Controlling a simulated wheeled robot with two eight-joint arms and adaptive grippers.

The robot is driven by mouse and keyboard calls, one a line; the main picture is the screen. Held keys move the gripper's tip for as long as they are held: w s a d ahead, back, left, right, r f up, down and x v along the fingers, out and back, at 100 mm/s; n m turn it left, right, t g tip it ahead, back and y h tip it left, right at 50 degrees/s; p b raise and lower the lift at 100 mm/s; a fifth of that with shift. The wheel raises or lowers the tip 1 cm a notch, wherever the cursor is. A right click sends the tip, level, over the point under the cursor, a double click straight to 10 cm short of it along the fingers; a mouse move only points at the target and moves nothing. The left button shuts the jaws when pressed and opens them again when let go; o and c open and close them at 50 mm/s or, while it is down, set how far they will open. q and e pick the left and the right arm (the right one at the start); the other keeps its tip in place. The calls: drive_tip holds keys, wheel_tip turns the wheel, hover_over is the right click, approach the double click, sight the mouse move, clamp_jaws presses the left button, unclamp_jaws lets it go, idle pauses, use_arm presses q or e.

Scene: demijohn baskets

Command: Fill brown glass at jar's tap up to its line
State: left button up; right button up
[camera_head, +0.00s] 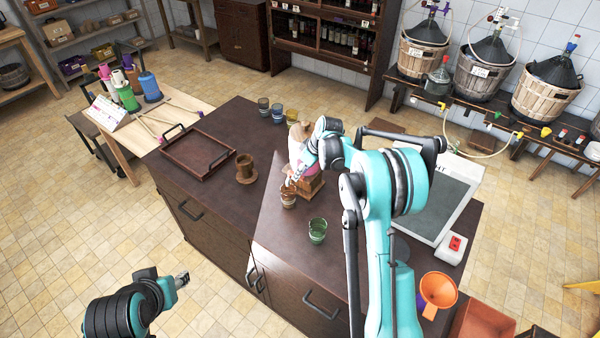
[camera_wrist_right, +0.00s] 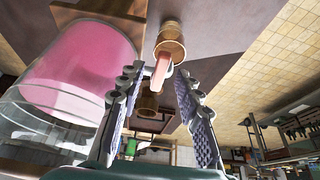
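The brown glass (camera_head: 288,197) stands on the dark counter beside the wooden stand (camera_head: 310,186) of a jar (camera_head: 296,150) holding pink liquid. In the wrist view the brown glass (camera_wrist_right: 170,38) lies beyond my fingertips, and the jar (camera_wrist_right: 75,70) is at left. A pinkish strip (camera_wrist_right: 160,72) runs from the glass's mouth between my fingers; I cannot tell whether it is liquid or a tap part. My right gripper (camera_head: 293,183) is by the tap area, its fingers (camera_wrist_right: 156,80) apart. The tap and the glass's line are not clear. My left gripper (camera_head: 183,279) is off the counter, finger gap unclear.
A green glass (camera_head: 317,231) stands in front, and another brown vessel (camera_head: 246,168) to the left. An empty tray (camera_head: 198,155) lies at far left; several glasses (camera_head: 277,113) stand at the back.

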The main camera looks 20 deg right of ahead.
drive_tip(key=shift+a+f, duration=0.1)
drive_tip(key=shift+f, duration=0.35)
